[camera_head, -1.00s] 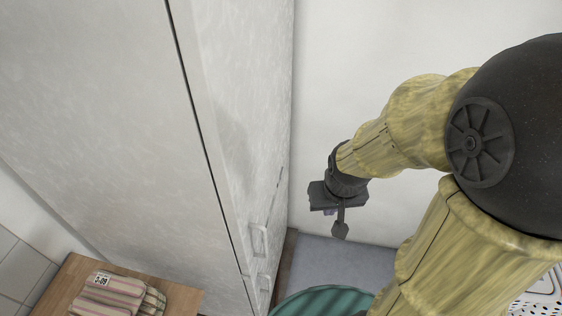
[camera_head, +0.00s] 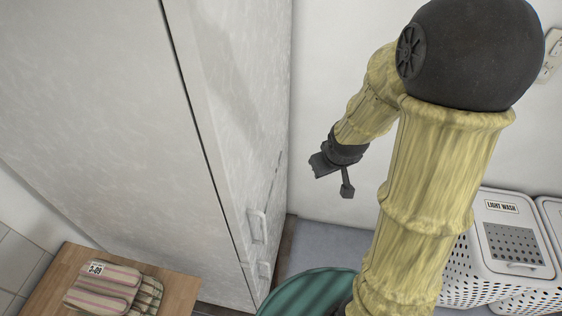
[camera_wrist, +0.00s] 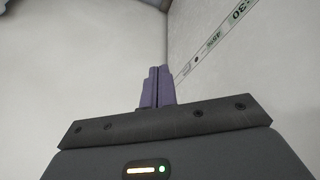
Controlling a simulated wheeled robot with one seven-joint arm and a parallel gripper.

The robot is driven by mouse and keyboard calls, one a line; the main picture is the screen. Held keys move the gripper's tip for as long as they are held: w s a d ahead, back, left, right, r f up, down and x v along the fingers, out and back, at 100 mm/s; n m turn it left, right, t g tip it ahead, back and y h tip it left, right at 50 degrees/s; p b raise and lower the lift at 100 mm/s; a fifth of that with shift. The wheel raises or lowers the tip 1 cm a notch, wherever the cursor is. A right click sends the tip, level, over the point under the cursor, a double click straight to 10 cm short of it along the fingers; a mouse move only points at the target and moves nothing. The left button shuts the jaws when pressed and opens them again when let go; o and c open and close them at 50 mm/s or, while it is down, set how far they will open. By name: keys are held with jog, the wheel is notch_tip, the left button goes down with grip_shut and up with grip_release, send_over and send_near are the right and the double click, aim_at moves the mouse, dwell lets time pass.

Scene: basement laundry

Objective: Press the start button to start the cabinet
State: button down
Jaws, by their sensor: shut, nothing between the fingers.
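The tall pale grey cabinet (camera_head: 230,100) fills the left and middle of the head view, with handles (camera_head: 257,226) low on its narrower face. In the wrist view, a cabinet face (camera_wrist: 265,75) stands on the right, carrying a slanted strip (camera_wrist: 215,42) with a "0:30" readout, smaller text and small dark marks. I cannot tell which mark is the start button. My gripper (camera_head: 322,166) is to the right of the cabinet, apart from it. Its purple fingers (camera_wrist: 157,80) are shut together and empty, pointing toward the corner beside the strip.
A wooden top (camera_head: 185,286) with folded striped cloths (camera_head: 105,287) is at the lower left. A teal round item (camera_head: 305,292) is at the bottom. White perforated hampers (camera_head: 510,240), one marked "LIGHT WASH", stand at the right. A white wall (camera_head: 335,60) is behind my arm.

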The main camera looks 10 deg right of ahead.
aim_at(281, 158)
jog(key=w+d+f+n+t+y+b, duration=0.2)
jog(key=w+f+n+t+y+b, duration=0.5)
jog(key=w+f, duration=1.1)
notch_tip(281, 158, down, 3)
jog(key=shift+d+r+n+t+b, duration=0.15)
jog(key=shift+d+n+t+b, duration=0.3)
jog(key=shift+t+b, duration=0.25)
jog(key=shift+a, duration=0.15)
jog(key=w+a, duration=0.2)
jog(key=a, duration=0.6)
jog(key=shift+w, duration=0.35)
jog(key=shift+a+b, duration=0.15)
jog(key=shift+b, duration=0.15)
jog(key=shift+w+a, duration=0.1)
jog(key=shift+a, duration=0.25)
